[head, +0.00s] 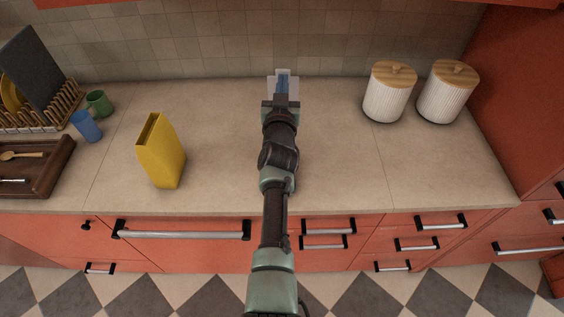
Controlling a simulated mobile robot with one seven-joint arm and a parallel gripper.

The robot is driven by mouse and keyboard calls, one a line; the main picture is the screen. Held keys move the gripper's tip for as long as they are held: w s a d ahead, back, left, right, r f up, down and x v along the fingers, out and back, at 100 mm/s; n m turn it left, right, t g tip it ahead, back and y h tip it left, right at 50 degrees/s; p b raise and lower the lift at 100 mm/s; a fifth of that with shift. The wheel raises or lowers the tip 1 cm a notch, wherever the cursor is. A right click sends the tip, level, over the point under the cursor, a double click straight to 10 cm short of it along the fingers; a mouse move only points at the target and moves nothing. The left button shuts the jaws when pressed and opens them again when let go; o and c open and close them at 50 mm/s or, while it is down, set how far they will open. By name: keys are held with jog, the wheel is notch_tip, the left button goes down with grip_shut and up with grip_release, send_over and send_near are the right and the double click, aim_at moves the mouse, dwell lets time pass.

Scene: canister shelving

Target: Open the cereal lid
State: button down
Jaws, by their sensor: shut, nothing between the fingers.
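A tall yellow box (163,155) stands upright on the counter, left of my arm. Its narrow top shows a dark brown strip, and I cannot tell whether that is a lid or an opening. No lettering marks it as cereal. My gripper (283,78) is at the far end of my arm, over the back of the counter near the tiled wall. It is shut and empty, well apart from the yellow box. Pale and blue shapes show at the gripper's end; I cannot tell whether they are all gripper parts or a thing behind it.
Two white ribbed canisters (386,96) (443,96) with wooden lids stand at the back right. A green mug (98,103), a blue cup (87,127), a dish rack (62,108) and a brown tray (55,165) are at the left. The counter (215,140) between is clear.

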jog(key=shift+w+d+b, duration=0.1)
jog(key=shift+w+b, duration=1.65)
jog(key=shift+b, duration=0.2)
jog(key=shift+s+r+p, duration=0.1)
jog(key=shift+r+p, duration=0.05)
jog(key=shift+p, duration=0.2)
jog(key=shift+s+r+p, duration=0.15)
jog(key=shift+p, duration=0.2)
jog(key=s+p, duration=0.2)
jog(key=p, duration=0.1)
jog(key=shift+s+r, duration=0.25)
jog(key=shift+s, duration=0.15)
jog(key=shift+s+p, duration=0.8)
jog(key=shift+p, duration=0.2)
jog(key=s+r+p, duration=0.3)
jog(key=s, duration=0.5)
jog(key=shift+a+p, duration=0.35)
jog(key=shift+p, duration=0.05)
